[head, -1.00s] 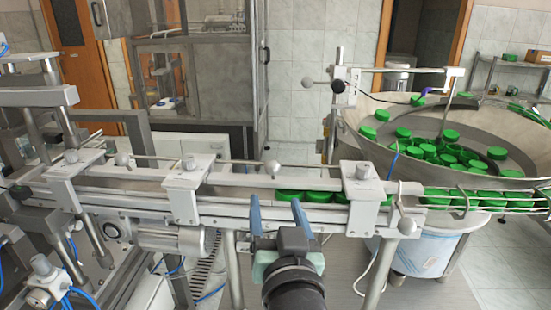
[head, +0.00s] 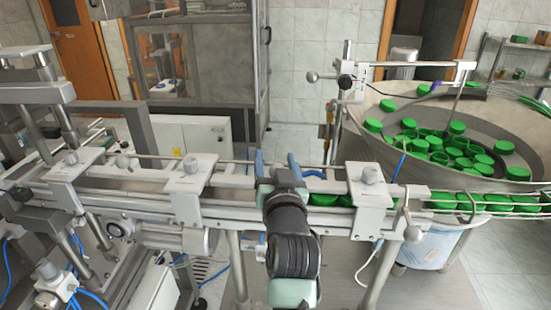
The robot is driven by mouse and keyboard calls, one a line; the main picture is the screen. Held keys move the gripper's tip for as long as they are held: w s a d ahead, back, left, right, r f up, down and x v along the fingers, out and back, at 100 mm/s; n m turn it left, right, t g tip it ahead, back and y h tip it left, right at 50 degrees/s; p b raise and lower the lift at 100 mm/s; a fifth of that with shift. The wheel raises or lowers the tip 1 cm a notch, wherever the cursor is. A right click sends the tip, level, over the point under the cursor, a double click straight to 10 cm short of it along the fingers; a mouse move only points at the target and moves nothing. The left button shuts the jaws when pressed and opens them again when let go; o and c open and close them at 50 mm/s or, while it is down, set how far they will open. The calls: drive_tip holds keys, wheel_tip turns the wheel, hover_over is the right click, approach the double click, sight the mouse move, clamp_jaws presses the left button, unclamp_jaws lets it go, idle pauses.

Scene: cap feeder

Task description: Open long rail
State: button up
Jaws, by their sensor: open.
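A long thin metal rail (head: 228,161) runs left to right along the far side of the conveyor (head: 140,192). A ball knob (head: 122,161) sits at its left part. My gripper (head: 276,164) is at the conveyor, right of the middle clamp block (head: 190,180). Its two blue fingers are open and point away from me, with their tips about level with the rail in the picture. My gripper's body covers a stretch of the rail, so I cannot tell whether the fingers touch it or what lies between them.
Another clamp block (head: 368,195) stands right of my gripper and a third (head: 72,172) at the far left. Green caps (head: 440,202) line the track at right. A large bowl feeder (head: 370,150) holds more caps. Open floor lies behind the conveyor.

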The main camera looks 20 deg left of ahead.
clamp_jaws()
idle(0.3)
idle(1.1)
